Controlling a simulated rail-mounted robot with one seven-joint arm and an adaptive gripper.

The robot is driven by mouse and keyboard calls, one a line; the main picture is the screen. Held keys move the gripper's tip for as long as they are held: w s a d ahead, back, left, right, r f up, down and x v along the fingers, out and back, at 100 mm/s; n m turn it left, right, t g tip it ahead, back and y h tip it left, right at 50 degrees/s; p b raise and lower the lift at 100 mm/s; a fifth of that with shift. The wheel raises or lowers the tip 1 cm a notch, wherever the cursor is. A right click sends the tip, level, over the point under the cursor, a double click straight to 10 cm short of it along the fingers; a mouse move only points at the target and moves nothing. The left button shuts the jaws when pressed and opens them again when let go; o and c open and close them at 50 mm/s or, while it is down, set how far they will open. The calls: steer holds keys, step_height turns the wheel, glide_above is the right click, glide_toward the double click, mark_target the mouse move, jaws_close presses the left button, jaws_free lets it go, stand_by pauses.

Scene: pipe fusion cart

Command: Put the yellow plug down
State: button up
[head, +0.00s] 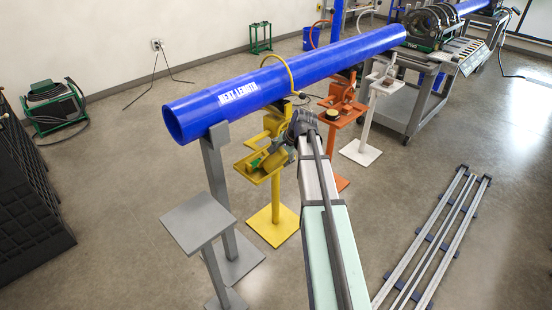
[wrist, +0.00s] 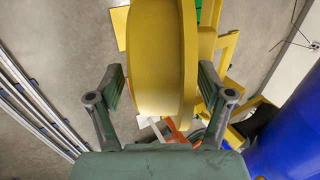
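The yellow plug (wrist: 160,60) is a thick round drum with a wider rim. It fills the upper middle of the wrist view, between the two fingers of my gripper (wrist: 162,75). The fingertips lie close against its two sides; the exact contact is hard to see. In the head view the plug (head: 271,162) shows at the end of my gripper (head: 284,155), above the tray of the yellow stand (head: 247,172). Whether the plug touches the tray is hidden.
The blue pipe (head: 300,75) runs just behind my gripper, on a grey support (head: 217,175). A grey stand (head: 198,222) is at the near left. Orange (head: 345,110) and white (head: 384,85) stands are beyond the yellow one. Metal rails (head: 425,255) lie on the floor at right.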

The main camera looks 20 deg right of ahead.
steer(key=c, duration=1.3)
steer(key=shift+r, duration=0.15)
